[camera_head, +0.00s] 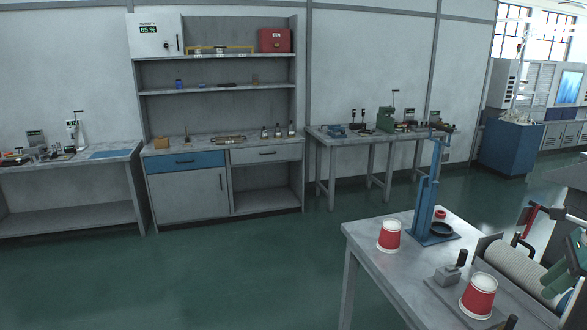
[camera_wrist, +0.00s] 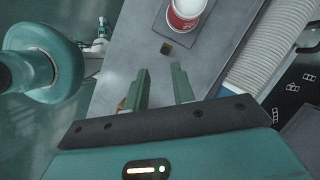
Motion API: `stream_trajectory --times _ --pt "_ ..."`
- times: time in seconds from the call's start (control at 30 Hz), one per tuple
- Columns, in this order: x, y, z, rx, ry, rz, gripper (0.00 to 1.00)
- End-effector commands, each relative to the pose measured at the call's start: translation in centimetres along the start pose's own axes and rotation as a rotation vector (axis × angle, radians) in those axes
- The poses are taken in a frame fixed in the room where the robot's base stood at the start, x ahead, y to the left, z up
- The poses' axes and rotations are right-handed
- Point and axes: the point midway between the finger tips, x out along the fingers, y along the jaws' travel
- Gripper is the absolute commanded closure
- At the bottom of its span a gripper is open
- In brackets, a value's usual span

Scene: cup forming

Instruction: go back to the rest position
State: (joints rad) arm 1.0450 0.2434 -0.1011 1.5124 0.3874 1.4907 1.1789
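My gripper (camera_wrist: 160,86) shows in the wrist view with its two green fingers apart and nothing between them. It hangs above the grey workbench (camera_wrist: 120,65). A red cup with a white top (camera_wrist: 184,18) stands on a dark plate at the top of the wrist view, ahead of my fingertips and apart from them. In the head view, one red and white cup (camera_head: 389,237) stands at the bench's left side, and another (camera_head: 478,296) stands nearer the front. Part of my green arm shows at the right edge; my fingertips cannot be made out there.
A white ribbed roll (camera_head: 515,268) lies at the bench's right. A shelf cabinet (camera_head: 222,120) and side tables line the wall. The green floor at left is clear.

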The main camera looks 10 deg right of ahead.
Motion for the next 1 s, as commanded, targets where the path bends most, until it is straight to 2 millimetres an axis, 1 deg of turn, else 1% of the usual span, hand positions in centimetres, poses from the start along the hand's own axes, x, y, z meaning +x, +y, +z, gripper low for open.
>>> stream_trajectory --times 0.03,0.07,0.1,0.17,0.2,0.27,0.3,0.37,0.4,0.47,0.5,0.57,0.6,0.63,0.7,0.8,0.9,1.0 --pt "0.3 0.6 2.3 -0.078 0.013 0.000 0.75" --pt "0.5 1.1 3.7 -0.134 0.023 -0.002 0.75" --pt "1.0 1.9 5.8 -0.221 0.037 -0.003 0.75" --pt "1.7 3.5 8.9 -0.369 0.062 -0.005 0.75" --pt "2.3 4.8 10.9 -0.472 0.079 -0.005 0.75" --pt "3.2 6.8 13.8 -0.629 0.104 -0.008 0.75" --pt "3.7 8.2 15.5 -0.736 0.120 -0.010 0.75" --pt "4.6 10.5 17.7 -0.893 0.144 -0.013 0.75" --pt "5.2 12.1 19.1 -0.999 0.158 -0.015 0.75" --pt "6.1 14.5 20.9 -1.158 0.180 -0.020 0.75" --pt "6.6 16.2 21.9 -1.266 0.196 -0.025 0.75" --pt "7.5 18.7 23.1 -1.427 0.218 -0.032 0.75" --pt "8.2 20.4 23.9 -1.535 0.232 -0.038 0.75" --pt "8.6 21.7 24.3 -1.616 0.243 -0.043 0.75" --pt "9.6 24.5 25.0 -1.805 0.270 -0.059 0.75" --pt "11.2 28.2 25.5 -2.059 0.308 -0.083 0.75" --pt "12.3 30.8 25.6 -2.256 0.340 -0.108 0.75" --pt "13.1 32.3 25.5 -2.371 0.360 -0.123 0.75"
